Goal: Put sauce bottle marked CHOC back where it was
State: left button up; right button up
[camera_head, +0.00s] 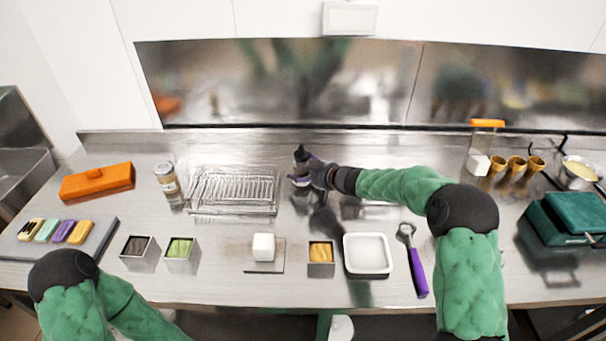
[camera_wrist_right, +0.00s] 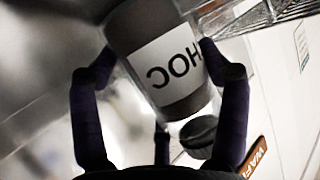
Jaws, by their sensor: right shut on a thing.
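The sauce bottle marked CHOC (camera_head: 300,155) is a dark bottle at the back of the steel counter, just right of the wire rack. In the right wrist view the bottle (camera_wrist_right: 165,55) shows brown contents and a white label reading "CHOC". My right gripper (camera_head: 312,174) is shut around the bottle; its fingers (camera_wrist_right: 160,75) lie on both sides of it in the right wrist view. Whether the bottle's base touches the counter is hard to tell. My left arm shows at the lower left; its gripper is out of view.
A wire rack (camera_head: 232,190) stands left of the bottle, with a labelled jar (camera_head: 167,178) beyond it. Small tubs, a white cube (camera_head: 263,247), a white tray (camera_head: 367,254) and a purple-handled scoop (camera_head: 417,270) line the front. Waffle cones (camera_head: 516,165) stand at right.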

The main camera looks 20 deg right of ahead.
jog(key=shift+r, duration=0.1)
jog(key=o, duration=1.2)
jog(key=shift+f, duration=0.2)
jog(key=shift+r, duration=0.2)
jog(key=p+v, duration=0.2)
jog(key=v, duration=0.4)
jog(key=shift+d+r, duration=0.1)
jog(key=shift+s+d+r+p, duration=0.15)
jog(key=shift+s+d+p, duration=0.2)
jog(key=shift+s, duration=0.25)
